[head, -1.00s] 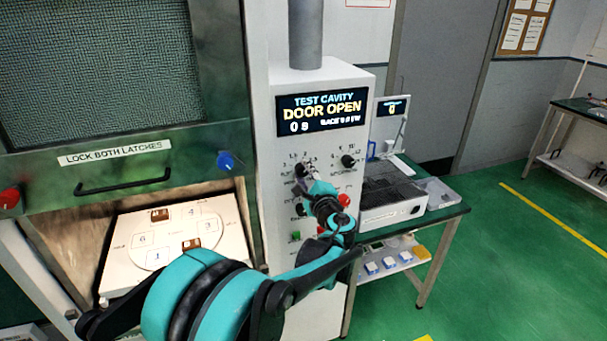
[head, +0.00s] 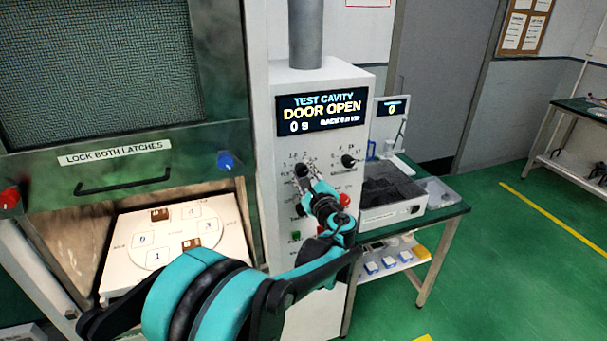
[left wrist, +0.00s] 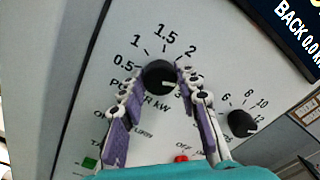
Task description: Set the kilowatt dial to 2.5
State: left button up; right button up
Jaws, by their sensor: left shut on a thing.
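The kilowatt dial (left wrist: 159,77) is a black round knob on the white control panel. Around it I read 0.5, 1, 1.5 and 2, with a 3 at the lower right; the 2.5 mark is hidden by a finger. A short pale mark on the knob seems to point to the lower right. My left gripper (left wrist: 160,83) has its purple-padded fingers on both sides of the dial, shut on it. In the head view the dial (head: 302,170) shows just above the left gripper (head: 308,180). My right gripper is not in view.
A second black knob (left wrist: 242,123) sits to the right of the dial. The display (head: 321,112) reads DOOR OPEN. A red button (head: 346,200) and a green button (head: 296,236) are below. The cavity door (head: 110,120) stands raised at left. A side table (head: 440,222) is right of the panel.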

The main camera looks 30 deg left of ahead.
pick_arm(q)
jog(key=o, duration=1.2)
jog(key=shift+c, duration=0.2)
jog(key=v, duration=1.2)
